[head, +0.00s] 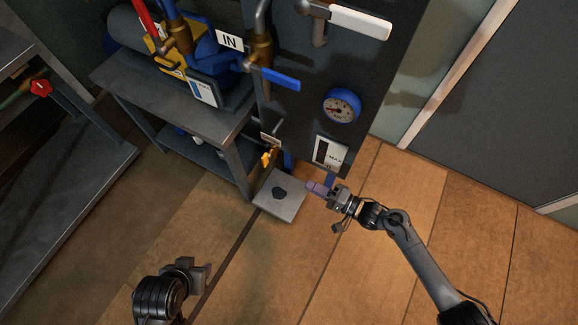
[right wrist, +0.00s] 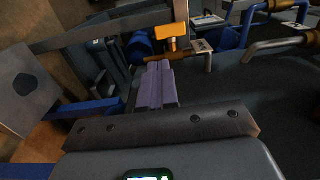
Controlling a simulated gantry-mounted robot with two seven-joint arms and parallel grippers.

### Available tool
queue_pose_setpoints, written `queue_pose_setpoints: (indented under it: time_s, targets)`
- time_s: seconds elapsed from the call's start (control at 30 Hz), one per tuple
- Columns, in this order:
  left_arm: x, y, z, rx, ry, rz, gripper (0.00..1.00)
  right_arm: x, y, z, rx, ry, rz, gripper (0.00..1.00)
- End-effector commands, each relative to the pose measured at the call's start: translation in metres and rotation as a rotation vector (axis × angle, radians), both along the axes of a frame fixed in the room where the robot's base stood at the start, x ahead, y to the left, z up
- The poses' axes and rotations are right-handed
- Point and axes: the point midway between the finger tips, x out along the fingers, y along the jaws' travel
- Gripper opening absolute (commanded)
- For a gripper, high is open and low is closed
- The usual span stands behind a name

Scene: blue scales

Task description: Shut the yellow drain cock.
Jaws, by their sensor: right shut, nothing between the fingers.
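The yellow drain cock (head: 268,156) sits low on the pipework at the lower left of the dark panel, above a grey floor plate. In the right wrist view its yellow T-shaped handle (right wrist: 172,34) stands just beyond the fingertips, on a short brass pipe. My right gripper (head: 314,186) is shut and empty, to the right of and below the cock in the head view, apart from it. Its purple fingers (right wrist: 157,84) lie together in the right wrist view, pointing toward the cock. My left gripper (head: 199,274) hangs low over the floor, far from the cock; its jaw gap is unclear.
The grey floor plate (head: 291,207) has a dark round spot. The panel carries a blue gauge (head: 341,106), a blue lever (head: 274,78), a white lever (head: 360,22) and a MAX sign (head: 329,153). A metal bench (head: 205,125) stands left. The front floor is open.

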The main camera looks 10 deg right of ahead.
Motion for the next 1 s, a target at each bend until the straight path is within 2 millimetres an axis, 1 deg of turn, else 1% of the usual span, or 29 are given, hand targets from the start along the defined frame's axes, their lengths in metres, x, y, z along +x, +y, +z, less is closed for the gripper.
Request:
queue_pose_setpoints:
  time_s: [0.07,0.27,0.5,0.7,0.8,1.0]
  targets:
    - [0.000,0.000,-0.003,0.002,0.002,-0.001,0.43,0.006,0.005,0.003,0.002,-0.008,0.001,0.00]
    - [-0.001,0.002,-0.019,0.009,0.006,-0.005,0.43,0.022,0.026,0.001,0.002,-0.010,0.000,0.00]
    - [-0.001,0.003,-0.042,0.015,0.006,-0.009,0.43,0.047,0.063,0.000,0.002,-0.010,0.001,0.00]
    - [-0.001,0.004,-0.060,0.016,0.006,-0.009,0.43,0.066,0.090,-0.001,0.001,-0.009,0.000,0.00]
    - [-0.001,0.004,-0.067,0.016,0.006,-0.009,0.43,0.073,0.099,0.001,0.002,-0.010,-0.001,0.00]
    - [-0.001,0.003,-0.073,0.012,0.005,-0.007,0.43,0.081,0.111,0.002,0.001,-0.008,-0.001,0.00]
